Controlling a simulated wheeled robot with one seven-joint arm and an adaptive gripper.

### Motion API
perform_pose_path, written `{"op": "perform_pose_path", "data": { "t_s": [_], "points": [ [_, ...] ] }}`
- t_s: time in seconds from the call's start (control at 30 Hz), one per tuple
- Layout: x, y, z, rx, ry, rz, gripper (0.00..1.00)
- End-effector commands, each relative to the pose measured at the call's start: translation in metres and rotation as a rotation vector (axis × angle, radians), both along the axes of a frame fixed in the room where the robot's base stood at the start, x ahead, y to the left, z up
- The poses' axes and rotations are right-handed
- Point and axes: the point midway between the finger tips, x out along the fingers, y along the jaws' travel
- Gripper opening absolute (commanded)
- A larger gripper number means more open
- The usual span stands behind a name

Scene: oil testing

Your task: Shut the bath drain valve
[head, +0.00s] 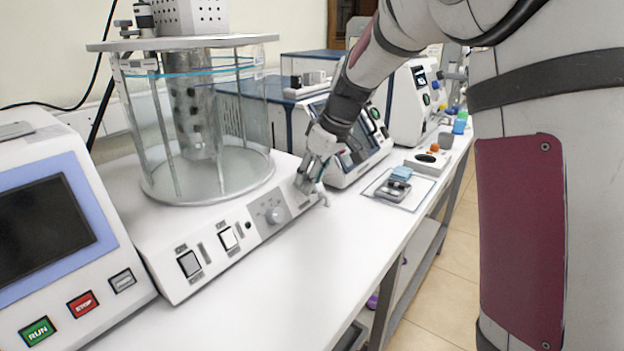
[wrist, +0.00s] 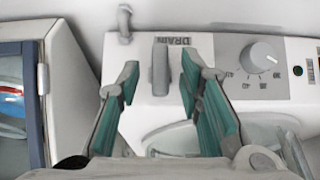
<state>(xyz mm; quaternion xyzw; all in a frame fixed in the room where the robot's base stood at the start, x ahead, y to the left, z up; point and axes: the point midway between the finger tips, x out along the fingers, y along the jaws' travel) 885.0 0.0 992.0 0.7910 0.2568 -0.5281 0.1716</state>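The bath is a clear round glass vessel (head: 215,130) on a white base. Its front panel carries a grey drain valve lever (wrist: 160,67) beside the label DRAIN. In the head view my gripper (head: 311,172) is at the right end of the panel and largely hides the lever. A small grey spout (wrist: 124,22) is left of the lever.
A round knob (wrist: 262,54) with a dial is right of the lever in the wrist view. A white instrument (head: 352,150) stands close beside my gripper. A screen unit (head: 60,225) is at the left. The bench front (head: 290,300) is clear.

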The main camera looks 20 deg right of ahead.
Motion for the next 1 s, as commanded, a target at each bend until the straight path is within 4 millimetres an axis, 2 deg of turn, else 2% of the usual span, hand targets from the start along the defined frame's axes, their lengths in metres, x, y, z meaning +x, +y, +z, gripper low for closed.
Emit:
{"op": "perform_pose_path", "data": {
  "t_s": [0.27,0.3,0.43,0.47,1.0],
  "points": [
    [0.0005,0.0005,-0.002,0.0,0.0,0.0,0.33],
    [0.0004,0.0004,-0.0019,0.0,0.0,0.0,0.31],
    [0.0004,0.0003,-0.0018,-0.001,0.001,0.0,0.02],
    [0.0004,0.0003,-0.0018,-0.001,0.001,0.0,0.0],
    [0.0014,-0.0022,-0.0016,0.073,0.054,-0.049,0.0]
  ]
}}
